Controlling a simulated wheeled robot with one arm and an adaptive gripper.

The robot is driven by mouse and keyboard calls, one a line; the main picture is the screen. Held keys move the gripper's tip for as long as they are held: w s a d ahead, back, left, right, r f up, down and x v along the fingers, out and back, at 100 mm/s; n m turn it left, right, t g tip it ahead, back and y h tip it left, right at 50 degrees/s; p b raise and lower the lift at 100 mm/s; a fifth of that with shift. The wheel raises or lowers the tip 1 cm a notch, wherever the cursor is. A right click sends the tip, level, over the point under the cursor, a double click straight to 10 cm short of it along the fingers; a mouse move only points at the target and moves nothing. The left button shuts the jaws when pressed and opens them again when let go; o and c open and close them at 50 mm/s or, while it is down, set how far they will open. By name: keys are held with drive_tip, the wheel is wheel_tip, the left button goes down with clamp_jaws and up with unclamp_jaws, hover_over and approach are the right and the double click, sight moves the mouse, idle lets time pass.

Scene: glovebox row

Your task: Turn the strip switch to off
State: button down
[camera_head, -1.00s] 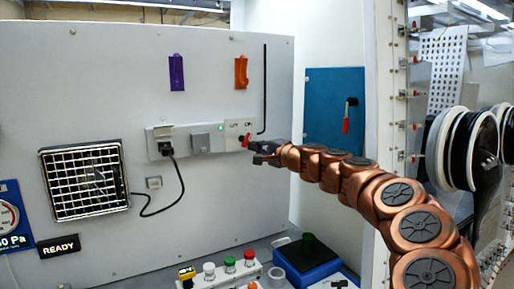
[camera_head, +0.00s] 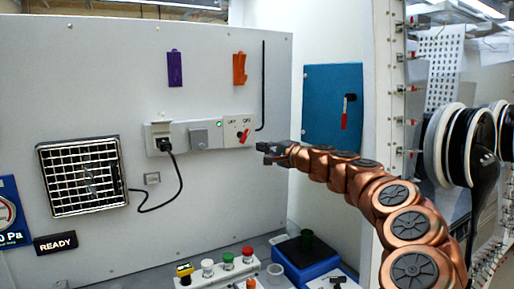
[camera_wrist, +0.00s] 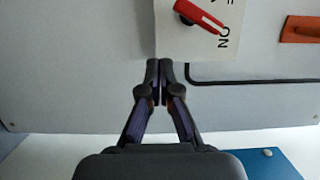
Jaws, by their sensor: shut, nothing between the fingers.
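The strip switch (camera_head: 243,136) is a red lever on a black pivot, at the right end of the white power strip (camera_head: 229,132). OFF is printed to the upper left of it and ON to the upper right; the lever points toward ON. In the wrist view the red lever (camera_wrist: 204,18) is at the top edge, slanting toward the ON print, with part of the plate cut off. My gripper (camera_head: 263,149) is to the lower right of the switch, apart from it. In the wrist view my gripper (camera_wrist: 159,64) has its fingertips together, with nothing between them.
A plug (camera_head: 163,143) with a black cable sits at the strip's left end. A black rod (camera_head: 263,85) and an orange holder (camera_head: 239,68) are on the panel above. A blue door (camera_head: 325,105) is on the right. Bottles (camera_head: 228,261) stand in a rack below.

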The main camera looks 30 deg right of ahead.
sight(245, 136)
drive_tip(key=s+d+m+t+p, duration=0.1)
drive_tip(key=s+d+m+p, duration=0.1)
drive_tip(key=s+m, duration=0.6)
drive_tip(key=w+a+r+n+p, duration=0.1)
drive_tip(key=w+a+r+p, duration=0.2)
drive_tip(key=w, duration=0.4)
drive_tip(key=shift+w+a+r+n+p, duration=0.2)
drive_tip(key=shift+w+a+n+p, duration=0.2)
drive_tip(key=shift+a, duration=0.4)
idle(0.7)
